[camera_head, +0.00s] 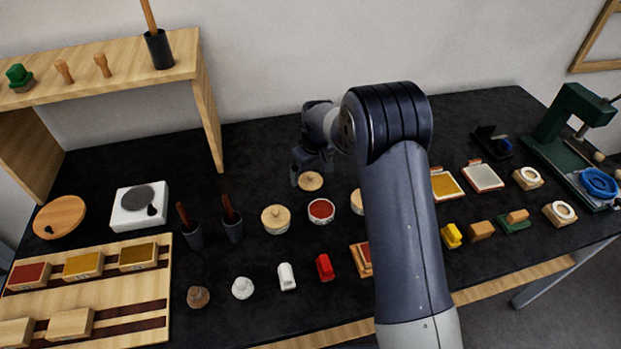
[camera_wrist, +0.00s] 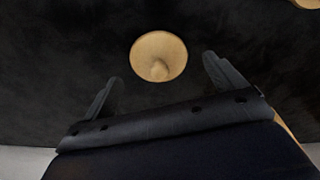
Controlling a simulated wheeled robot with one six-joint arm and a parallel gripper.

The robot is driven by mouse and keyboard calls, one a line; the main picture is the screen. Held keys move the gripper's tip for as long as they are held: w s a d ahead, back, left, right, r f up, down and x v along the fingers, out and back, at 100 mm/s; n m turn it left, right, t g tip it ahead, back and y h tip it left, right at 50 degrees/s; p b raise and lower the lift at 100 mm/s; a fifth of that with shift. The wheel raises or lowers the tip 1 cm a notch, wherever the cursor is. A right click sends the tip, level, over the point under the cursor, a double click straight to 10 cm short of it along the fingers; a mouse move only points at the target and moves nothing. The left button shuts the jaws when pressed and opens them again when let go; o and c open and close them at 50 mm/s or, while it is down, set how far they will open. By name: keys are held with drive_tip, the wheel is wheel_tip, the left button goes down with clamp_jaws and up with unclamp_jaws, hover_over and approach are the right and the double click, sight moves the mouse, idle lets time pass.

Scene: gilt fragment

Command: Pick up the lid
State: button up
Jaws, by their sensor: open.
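A round light-wood lid (camera_head: 310,181) with a small knob lies on the dark tabletop near the middle. It also shows in the wrist view (camera_wrist: 158,56), just beyond the fingertips and centred between them. My gripper (camera_head: 310,166) is above and just behind the lid in the head view. In the wrist view its two fingers (camera_wrist: 163,78) are spread apart with nothing between them. I cannot tell the exact height gap to the lid.
An open jar with red contents (camera_head: 321,211) and a wood-lidded jar (camera_head: 275,219) stand in front of the lid. Another jar (camera_head: 357,201) is partly hidden by my arm. Dark holders (camera_head: 232,226) stand to the left. The tabletop behind the lid is clear.

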drive_tip(key=shift+w+a+f, duration=0.1)
drive_tip(key=shift+f, duration=0.95)
drive_tip(key=shift+c, duration=0.4)
drive_tip(key=c, duration=1)
